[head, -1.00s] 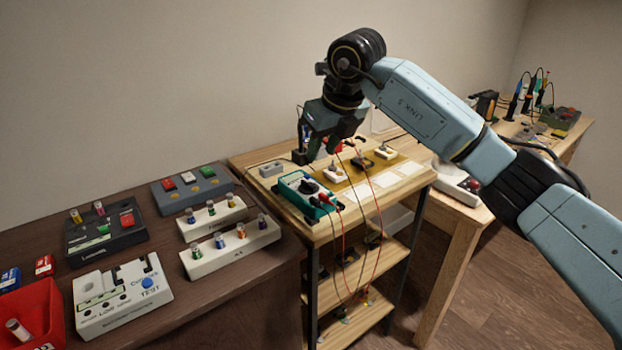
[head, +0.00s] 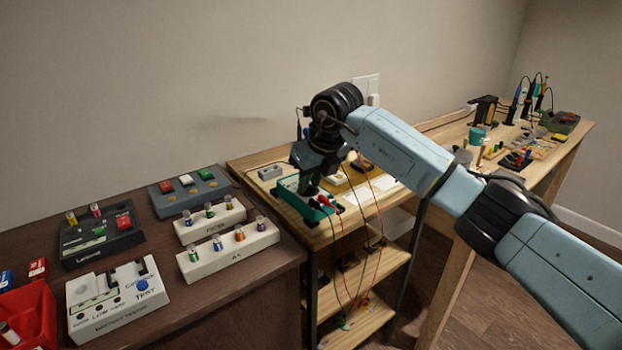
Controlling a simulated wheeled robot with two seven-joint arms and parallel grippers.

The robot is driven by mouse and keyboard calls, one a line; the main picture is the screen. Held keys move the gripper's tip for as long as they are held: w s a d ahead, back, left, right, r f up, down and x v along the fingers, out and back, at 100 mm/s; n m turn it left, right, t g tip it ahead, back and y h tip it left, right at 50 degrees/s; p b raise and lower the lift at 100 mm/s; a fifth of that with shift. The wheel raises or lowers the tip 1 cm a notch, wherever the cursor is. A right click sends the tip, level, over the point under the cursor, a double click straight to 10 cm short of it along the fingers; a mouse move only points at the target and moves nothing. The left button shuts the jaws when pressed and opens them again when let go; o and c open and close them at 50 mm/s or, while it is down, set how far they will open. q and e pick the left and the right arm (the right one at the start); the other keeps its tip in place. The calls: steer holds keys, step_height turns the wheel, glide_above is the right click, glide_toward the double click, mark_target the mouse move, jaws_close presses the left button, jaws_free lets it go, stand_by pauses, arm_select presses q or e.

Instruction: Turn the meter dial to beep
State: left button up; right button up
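The teal meter (head: 287,189) lies on the light wooden shelf top, with red and black plugs (head: 326,202) at its right side. My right gripper (head: 308,187) points down over the meter, at its dial area. The gripper covers the dial, so its setting is hidden. Whether the fingers touch or grip the dial cannot be seen, nor whether they are open or shut. My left gripper is not in view.
Red and black leads hang in front of the wooden shelf (head: 361,320). A small grey box (head: 270,172) sits left of the meter. The brown table (head: 225,290) at left holds a battery tester (head: 118,300) and battery racks (head: 228,250).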

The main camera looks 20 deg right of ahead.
jaws_close()
